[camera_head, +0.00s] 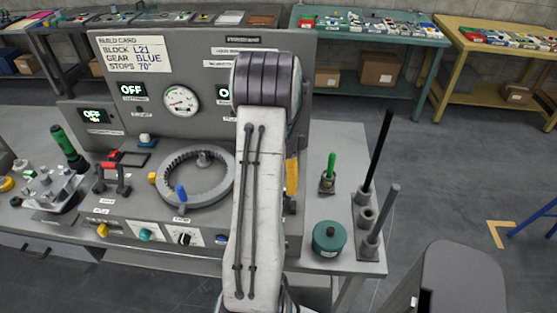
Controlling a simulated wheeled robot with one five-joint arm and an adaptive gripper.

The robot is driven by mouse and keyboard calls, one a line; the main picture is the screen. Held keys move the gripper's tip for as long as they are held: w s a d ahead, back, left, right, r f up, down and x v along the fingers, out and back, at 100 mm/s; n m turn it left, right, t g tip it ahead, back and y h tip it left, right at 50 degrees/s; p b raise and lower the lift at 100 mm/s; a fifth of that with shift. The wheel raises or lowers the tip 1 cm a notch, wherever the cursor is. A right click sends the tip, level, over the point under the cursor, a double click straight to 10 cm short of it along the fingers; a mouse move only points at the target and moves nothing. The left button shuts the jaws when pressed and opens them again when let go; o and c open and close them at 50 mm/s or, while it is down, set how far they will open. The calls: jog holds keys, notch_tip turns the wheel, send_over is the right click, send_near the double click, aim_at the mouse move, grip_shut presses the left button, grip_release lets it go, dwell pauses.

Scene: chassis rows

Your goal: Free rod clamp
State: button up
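I cannot tell for sure which part is the rod clamp. At the right end of the bench, a long black rod (378,150) stands tilted in a grey socket on a metal plate (370,267). A shorter grey rod (384,214) stands in a socket in front of it. Left of the rods is a small metal fixture (327,183) with an upright green handle. My arm rises through the middle of the view and covers part of the bench and panel. My gripper cannot be made out; it is hidden behind the arm or out of view.
A green round container (329,239) sits near the bench's right front. A ring gear (194,179) with a blue peg lies left of my arm. A grey panel (150,60) with a gauge and OFF displays stands behind. The floor to the right is partly clear.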

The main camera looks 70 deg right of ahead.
jog(key=v, duration=1)
